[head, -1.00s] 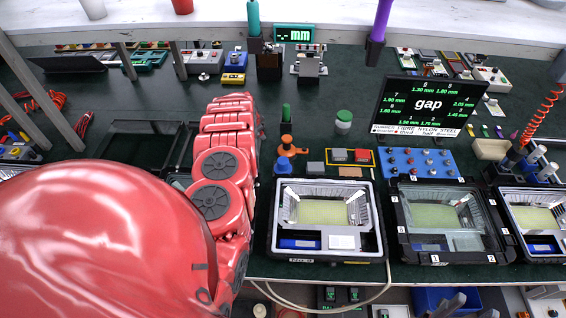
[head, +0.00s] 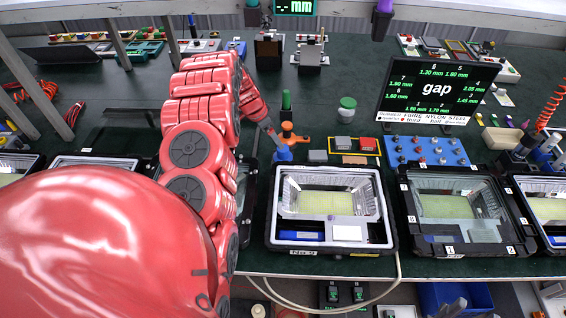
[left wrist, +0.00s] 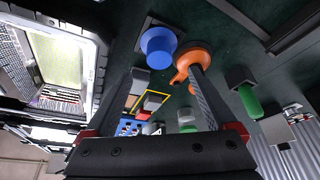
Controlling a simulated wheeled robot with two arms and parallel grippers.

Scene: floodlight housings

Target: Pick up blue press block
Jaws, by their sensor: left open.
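The blue press block (head: 283,153) stands on the dark green mat behind the housing with the yellow-green panel, just in front of an orange press block (head: 288,136). In the left wrist view the blue block (left wrist: 158,45) shows as a blue cylinder with a wider rim on a dark base, beside the orange one (left wrist: 196,62). My left gripper (head: 268,128) is close to the blue block's upper left. The wrist view shows its two fingers (left wrist: 167,74) apart, with nothing held between them. Much of the gripper is hidden by my red arm in the head view. My right gripper is not in view.
A floodlight housing (head: 270,232) stands close in front of the blue block. A green press block (head: 286,104) stands behind the orange one. Grey and red blocks in a yellow frame (head: 379,153) and a blue tray (head: 427,158) lie to the right.

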